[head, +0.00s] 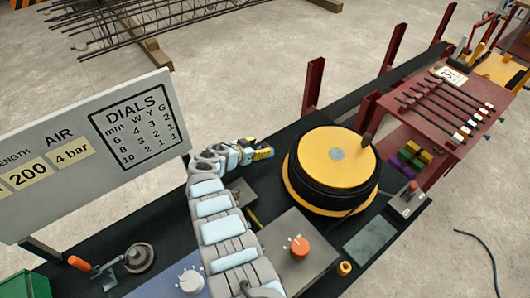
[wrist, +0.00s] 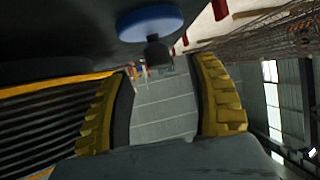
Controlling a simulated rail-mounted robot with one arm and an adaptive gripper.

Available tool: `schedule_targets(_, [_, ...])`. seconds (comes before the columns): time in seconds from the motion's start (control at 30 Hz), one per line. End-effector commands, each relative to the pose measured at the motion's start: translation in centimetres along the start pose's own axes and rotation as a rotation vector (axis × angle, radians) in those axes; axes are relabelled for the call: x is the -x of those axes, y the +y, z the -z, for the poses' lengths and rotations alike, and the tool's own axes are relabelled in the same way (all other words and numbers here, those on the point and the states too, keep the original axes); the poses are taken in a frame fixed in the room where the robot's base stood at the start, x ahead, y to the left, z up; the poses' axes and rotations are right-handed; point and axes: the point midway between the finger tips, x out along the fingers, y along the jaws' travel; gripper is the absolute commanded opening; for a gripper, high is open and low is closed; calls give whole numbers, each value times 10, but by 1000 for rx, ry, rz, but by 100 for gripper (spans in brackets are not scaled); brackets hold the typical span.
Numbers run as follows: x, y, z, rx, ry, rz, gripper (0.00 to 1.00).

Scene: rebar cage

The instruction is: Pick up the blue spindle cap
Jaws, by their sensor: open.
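The blue spindle cap (wrist: 152,22) is a round blue disc with a short dark knob, seen at the top of the wrist view against a dark surface. I cannot make it out in the head view. The cap lies above the gap between the fingers in the wrist picture, apart from both. In the head view my gripper (head: 262,153) is low beside the left edge of the yellow-topped black reel.
The black reel with its yellow top (head: 336,155) stands close right of my gripper. A grey box with an orange knob (head: 300,246) is in front. A DIALS board (head: 105,145) stands left. A red rack with rods (head: 440,110) and coloured blocks is at right.

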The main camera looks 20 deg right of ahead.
Motion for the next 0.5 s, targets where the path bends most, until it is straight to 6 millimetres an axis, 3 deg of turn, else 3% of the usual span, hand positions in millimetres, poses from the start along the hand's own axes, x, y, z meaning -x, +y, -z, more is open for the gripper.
schedule_targets(0.5, [-36, 1, -6, 0, 1, 1, 60])
